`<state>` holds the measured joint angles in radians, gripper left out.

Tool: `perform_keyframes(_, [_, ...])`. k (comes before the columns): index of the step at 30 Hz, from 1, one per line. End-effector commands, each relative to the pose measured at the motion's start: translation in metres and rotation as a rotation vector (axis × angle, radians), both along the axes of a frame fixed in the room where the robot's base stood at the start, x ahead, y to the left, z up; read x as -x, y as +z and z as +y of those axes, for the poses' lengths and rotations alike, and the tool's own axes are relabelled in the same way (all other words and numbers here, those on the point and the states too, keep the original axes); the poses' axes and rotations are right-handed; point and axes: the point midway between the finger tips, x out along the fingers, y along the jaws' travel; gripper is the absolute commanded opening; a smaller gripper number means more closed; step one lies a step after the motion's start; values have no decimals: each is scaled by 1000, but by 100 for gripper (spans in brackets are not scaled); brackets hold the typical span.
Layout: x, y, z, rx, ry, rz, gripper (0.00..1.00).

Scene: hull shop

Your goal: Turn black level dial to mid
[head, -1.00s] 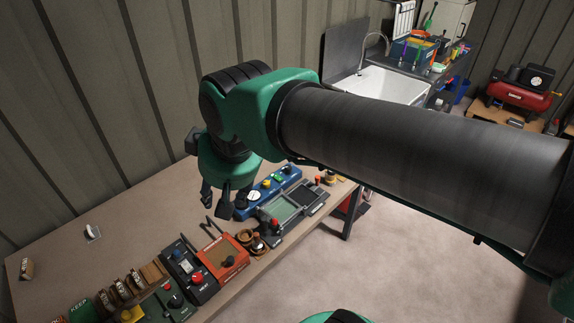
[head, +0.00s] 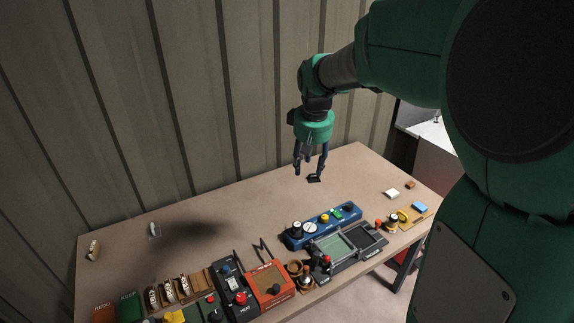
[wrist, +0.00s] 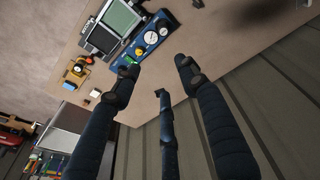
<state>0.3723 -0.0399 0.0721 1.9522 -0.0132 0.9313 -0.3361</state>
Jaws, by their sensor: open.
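Several dark knobs show, and I cannot tell which is the black level dial. A blue control panel (head: 322,228) carries a dark knob (head: 297,227) at its left end, a white gauge, yellow and green parts, and another dark knob at its right end (head: 348,206). The orange box (head: 268,279) has a black knob (head: 275,289). My gripper (head: 308,174) is open and empty, pointing down above the back of the bench, behind the blue panel and apart from it. In the wrist view the blue panel (wrist: 158,30) lies beyond the spread fingers (wrist: 152,85).
A grey-green screen unit (head: 335,247) sits in front of the panel. A dark box with a red button (head: 240,298) stands left of the orange box. Small blocks lie at the bench's right end. The bench (head: 230,215) is mostly clear at the back, near the ribbed wall.

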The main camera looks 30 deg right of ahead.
Motion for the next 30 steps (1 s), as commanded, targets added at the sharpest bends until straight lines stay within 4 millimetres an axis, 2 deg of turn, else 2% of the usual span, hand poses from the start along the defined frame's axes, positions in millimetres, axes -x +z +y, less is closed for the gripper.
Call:
perform_keyframes(1, [-8,-9,-14,-3,-6,14,43])
perform_keyframes(6, [-31,-35,-58,-7,-9,51,43])
perform_keyframes(15, [-59,-93,-141,-24,-18,114,43])
perform_keyframes(24, [-70,-164,-224,-51,-24,173,43])
perform_keyframes(30, [-70,-199,-262,-65,-25,197,43])
